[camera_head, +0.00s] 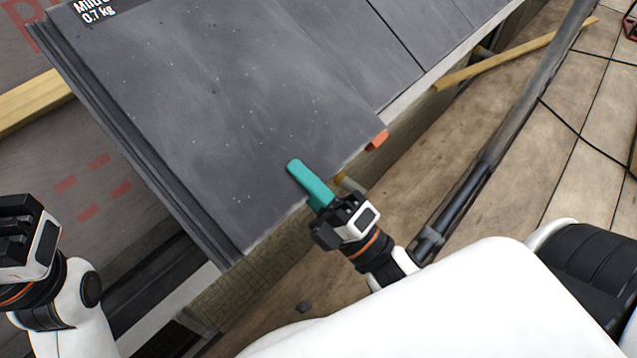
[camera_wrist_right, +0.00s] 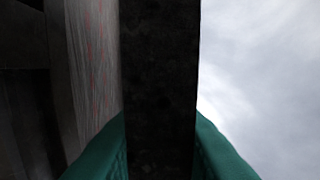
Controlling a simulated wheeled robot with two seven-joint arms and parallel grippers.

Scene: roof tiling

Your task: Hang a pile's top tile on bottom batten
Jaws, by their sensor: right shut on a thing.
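A large dark grey tile (camera_head: 200,110) fills the upper left and middle of the head view, lying slanted along the roof slope. My right gripper (camera_head: 312,185) is at its lower edge, with one teal finger over the upper face. In the right wrist view the tile's dark edge (camera_wrist_right: 160,80) runs between the two teal fingers, which are shut on it. My left gripper (camera_head: 20,240) is at the left, away from the tile, its fingers not clear. A wooden batten (camera_head: 35,103) shows at the left; whether the tile's underside touches a batten is hidden.
Other grey tiles (camera_head: 350,40) lie on the roof at the upper right. An orange piece (camera_head: 377,139) sits at the eave edge. A dark rail (camera_head: 505,130) crosses above the plank deck (camera_head: 430,160). Red-marked underlay (camera_head: 100,190) is bare at the left.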

